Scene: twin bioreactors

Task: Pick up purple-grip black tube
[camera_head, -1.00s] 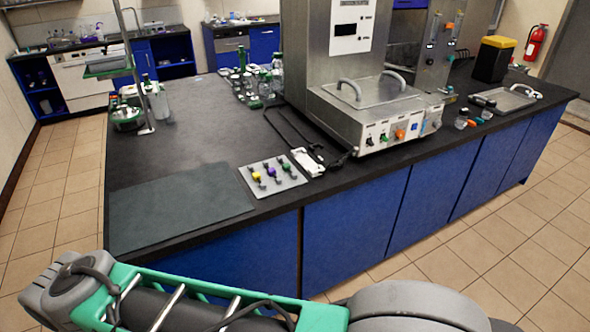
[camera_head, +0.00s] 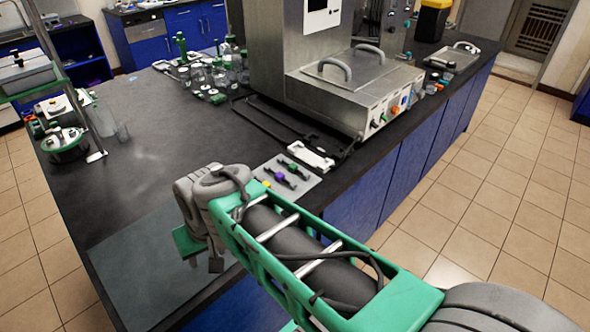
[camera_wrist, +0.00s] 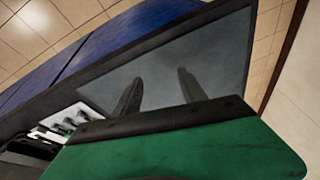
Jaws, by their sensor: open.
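The purple-grip black tube (camera_head: 279,177) lies on a light grey plate (camera_head: 306,182) near the front edge of the black bench, between a green-grip and a yellow-grip one. My arm partly covers the plate's near side. My gripper (camera_head: 205,262) hangs over the dark grey mat, left of the plate. In the wrist view my gripper (camera_wrist: 160,76) shows two fingers spread apart with nothing between them, above the mat. The plate also shows there at the left (camera_wrist: 58,112), with dark pieces on it; their grip colours are too small to tell.
The dark grey mat (camera_head: 140,270) is bare. A white device (camera_head: 310,156) with a black cable lies behind the plate. A steel bioreactor unit (camera_head: 350,95) stands to the right. Glass bottles (camera_head: 230,65) stand at the back. A green-based vessel (camera_head: 66,145) stands at the left.

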